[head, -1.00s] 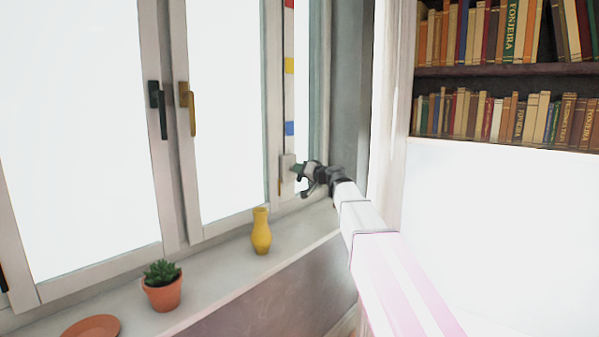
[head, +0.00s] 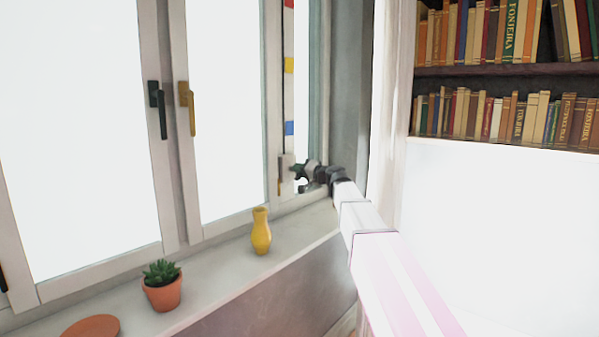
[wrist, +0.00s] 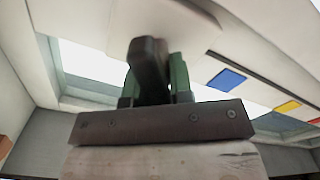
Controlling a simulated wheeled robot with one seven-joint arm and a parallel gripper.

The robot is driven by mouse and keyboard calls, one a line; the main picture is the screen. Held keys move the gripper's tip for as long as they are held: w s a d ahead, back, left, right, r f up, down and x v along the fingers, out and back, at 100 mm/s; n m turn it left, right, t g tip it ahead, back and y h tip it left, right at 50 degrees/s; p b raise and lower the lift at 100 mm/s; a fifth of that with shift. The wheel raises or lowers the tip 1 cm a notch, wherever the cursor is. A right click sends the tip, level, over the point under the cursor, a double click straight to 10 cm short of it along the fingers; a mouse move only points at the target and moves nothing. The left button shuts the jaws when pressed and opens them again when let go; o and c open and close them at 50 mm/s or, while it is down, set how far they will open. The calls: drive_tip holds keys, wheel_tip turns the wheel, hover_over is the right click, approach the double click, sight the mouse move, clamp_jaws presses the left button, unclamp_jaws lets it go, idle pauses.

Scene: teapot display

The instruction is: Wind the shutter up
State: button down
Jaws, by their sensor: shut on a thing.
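A small pale winder box (head: 288,162) sits low on the right window post, with a brown crank handle (head: 281,180) showing at its left side. My gripper (head: 299,173) is at the box from the right, with its dark fingers close together on the winder's handle. Coloured marks, including a blue square (head: 289,128) and a yellow square (head: 289,65), run up the post above the box. The shutter itself cannot be made out.
A yellow vase (head: 261,232), a potted succulent (head: 162,287) and a terracotta saucer (head: 92,328) stand on the sill (head: 215,285), left of my arm. Two window handles, black (head: 160,110) and brass (head: 188,108), are further left. A bookcase (head: 500,70) stands at the right.

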drive_tip(key=c, duration=1)
unclamp_jaws()
drive_tip(key=shift+c, duration=0.2)
drive_tip(key=v, duration=1.1)
